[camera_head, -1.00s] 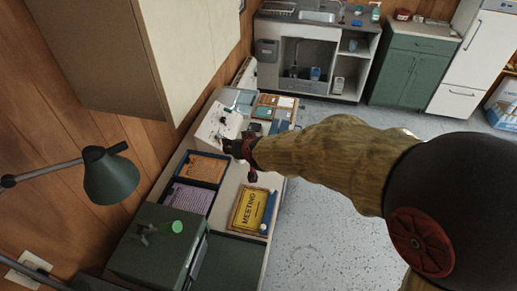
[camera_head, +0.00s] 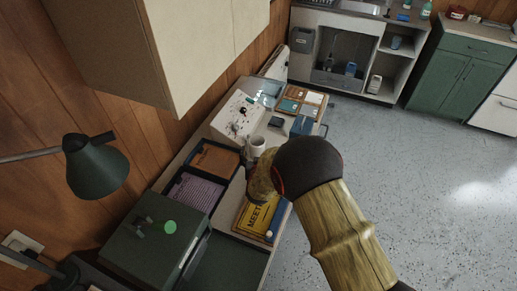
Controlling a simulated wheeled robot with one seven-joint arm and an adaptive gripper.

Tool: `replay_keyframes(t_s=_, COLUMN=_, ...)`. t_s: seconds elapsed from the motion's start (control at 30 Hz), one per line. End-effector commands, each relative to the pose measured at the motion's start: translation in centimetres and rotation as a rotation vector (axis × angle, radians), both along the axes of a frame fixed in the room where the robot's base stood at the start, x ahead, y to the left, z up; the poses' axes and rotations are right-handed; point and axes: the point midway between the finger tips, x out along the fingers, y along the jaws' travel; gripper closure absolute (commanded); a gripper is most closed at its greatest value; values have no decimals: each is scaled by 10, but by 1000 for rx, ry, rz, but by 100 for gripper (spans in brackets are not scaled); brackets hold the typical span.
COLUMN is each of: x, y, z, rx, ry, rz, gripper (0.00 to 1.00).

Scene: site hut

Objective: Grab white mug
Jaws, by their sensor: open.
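The white mug (camera_head: 257,146) stands on the long bench, past the dark document trays. Its upper part shows; its lower part is partly covered by my arm's end. My gripper (camera_head: 248,161) is mostly hidden behind my wrist and arm. Only a small dark part of it shows, just below and left of the mug in the picture. It is open. I cannot tell whether its fingers touch the mug or stand around it.
A white panel with knobs (camera_head: 238,115) and a blue box (camera_head: 301,126) stand behind the mug. Trays with an orange folder (camera_head: 214,160) and purple paper (camera_head: 195,192) lie left. A yellow meeting sign (camera_head: 254,217) lies in front. A wall cabinet (camera_head: 185,45) overhangs the bench.

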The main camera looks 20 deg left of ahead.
Motion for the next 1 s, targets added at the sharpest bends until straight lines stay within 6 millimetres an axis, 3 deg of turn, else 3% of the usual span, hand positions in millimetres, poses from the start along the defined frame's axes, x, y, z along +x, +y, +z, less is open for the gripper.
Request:
replay_keyframes(t_s=0.43, x=47, y=14, z=-15, rx=-1, ry=3, rz=0, gripper=27)
replay_keyframes(t_s=0.67, x=49, y=15, z=-14, rx=0, ry=2, rz=1, gripper=27)
replay_keyframes(t_s=1.0, x=49, y=15, z=-14, rx=0, ry=2, rz=1, gripper=46)
